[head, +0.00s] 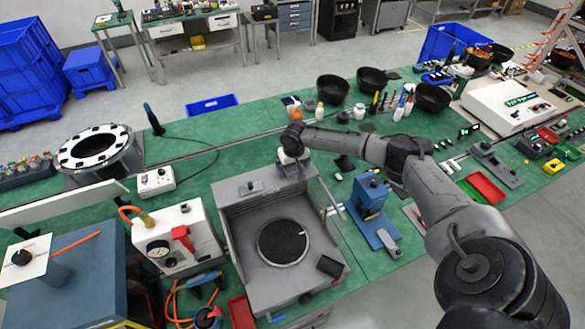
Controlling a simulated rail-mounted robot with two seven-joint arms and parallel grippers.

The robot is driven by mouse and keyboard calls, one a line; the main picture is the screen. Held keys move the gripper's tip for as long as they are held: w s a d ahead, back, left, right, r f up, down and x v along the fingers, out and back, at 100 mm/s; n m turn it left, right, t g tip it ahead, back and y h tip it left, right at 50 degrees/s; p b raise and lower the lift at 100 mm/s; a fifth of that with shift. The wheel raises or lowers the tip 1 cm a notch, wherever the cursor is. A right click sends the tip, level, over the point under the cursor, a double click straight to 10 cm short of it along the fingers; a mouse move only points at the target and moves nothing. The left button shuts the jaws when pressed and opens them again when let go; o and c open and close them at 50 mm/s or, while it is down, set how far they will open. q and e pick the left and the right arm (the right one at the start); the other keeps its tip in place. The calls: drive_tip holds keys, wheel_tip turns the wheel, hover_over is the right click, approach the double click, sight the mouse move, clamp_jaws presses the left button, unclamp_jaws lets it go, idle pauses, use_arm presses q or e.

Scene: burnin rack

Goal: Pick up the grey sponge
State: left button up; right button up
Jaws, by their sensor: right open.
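I cannot clearly tell which thing is the grey sponge. A dark grey block (330,265) lies on the front right corner of the grey box and could be it. Another dark piece (345,163) lies on the green bench right of the box, its outline unclear. My right arm comes in from the right, and its open gripper (292,172) hangs over the back right of the grey box, apart from the dark grey block. The fingertips are small and partly hidden by the wrist. My left gripper is not in view.
The grey box (232,225) has a round dark plate (283,243) in it. A white gauge unit (165,240) stands left of it and a blue press (370,195) right. Black bowls (333,89) and bottles stand behind. Red trays (486,187) lie to the right.

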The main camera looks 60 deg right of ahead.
drive_tip(key=shift+c, duration=0.3)
drive_tip(key=c, duration=0.9)
drive_tip(key=shift+r, duration=0.15)
drive_tip(key=shift+r, duration=0.25)
drive_tip(key=r, duration=0.1)
drive_tip(key=r+b, duration=0.1)
drive_tip(key=r, duration=0.1)
drive_tip(key=shift+s+d+r+b, duration=0.15)
drive_tip(key=shift+s+r+b, duration=0.15)
drive_tip(key=shift+s, duration=0.05)
drive_tip(key=s+r, duration=0.2)
drive_tip(key=s, duration=0.1)
drive_tip(key=s+d+r+b, duration=0.1)
drive_tip(key=s+r, duration=0.1)
drive_tip(key=s, duration=0.2)
drive_tip(key=s+d+r+b, duration=0.1)
drive_tip(key=s+r, duration=0.1)
drive_tip(key=s, duration=0.1)
drive_tip(key=shift+s+r, duration=0.35)
